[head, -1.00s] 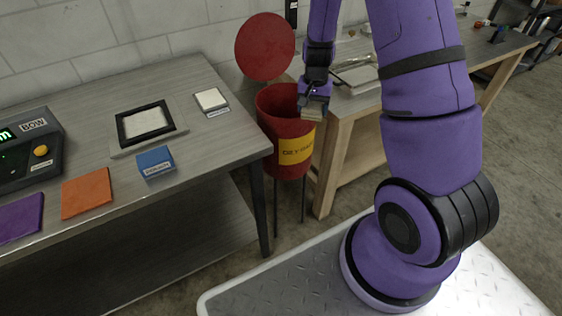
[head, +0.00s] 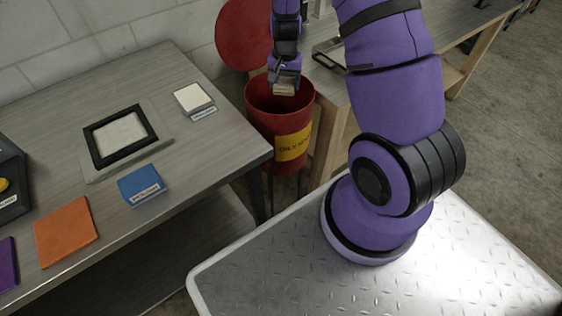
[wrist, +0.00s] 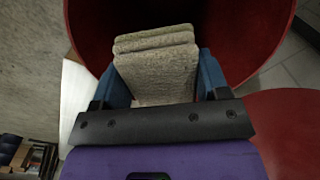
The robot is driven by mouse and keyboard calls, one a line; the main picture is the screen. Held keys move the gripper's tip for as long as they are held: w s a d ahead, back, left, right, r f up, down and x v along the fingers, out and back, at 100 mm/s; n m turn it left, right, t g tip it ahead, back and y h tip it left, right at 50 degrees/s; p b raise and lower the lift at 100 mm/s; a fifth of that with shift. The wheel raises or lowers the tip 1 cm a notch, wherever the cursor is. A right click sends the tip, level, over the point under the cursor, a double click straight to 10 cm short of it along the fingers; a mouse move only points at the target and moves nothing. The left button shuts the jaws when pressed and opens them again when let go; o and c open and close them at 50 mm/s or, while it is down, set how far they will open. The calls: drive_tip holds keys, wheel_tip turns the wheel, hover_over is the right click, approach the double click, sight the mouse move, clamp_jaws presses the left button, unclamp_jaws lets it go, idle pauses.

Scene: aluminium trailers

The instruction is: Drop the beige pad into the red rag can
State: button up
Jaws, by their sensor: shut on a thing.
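The beige pad (wrist: 157,70) is held between the blue fingers of my gripper (wrist: 155,78) in the wrist view. In the head view the pad (head: 283,91) shows small under my gripper (head: 284,84). My gripper is shut on it. The red rag can (head: 259,113) stands open, with a yellow label on its front and its round red lid (head: 240,36) raised behind it. The pad is over the can's mouth. In the wrist view the can's red interior (wrist: 92,30) lies beyond and below the pad.
A grey table (head: 200,150) left of the can carries a black frame (head: 90,146), a blue block (head: 140,183), a white pad (head: 193,98) and an orange cloth (head: 66,231). A wooden bench (head: 328,140) stands right of the can.

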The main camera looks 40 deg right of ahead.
drive_tip(key=shift+f, duration=1.1)
drive_tip(key=o, duration=1)
drive_tip(key=shift+o, duration=0.2)
wheel_tip(320, 180, up, 11)
drive_tip(key=shift+f, duration=0.1)
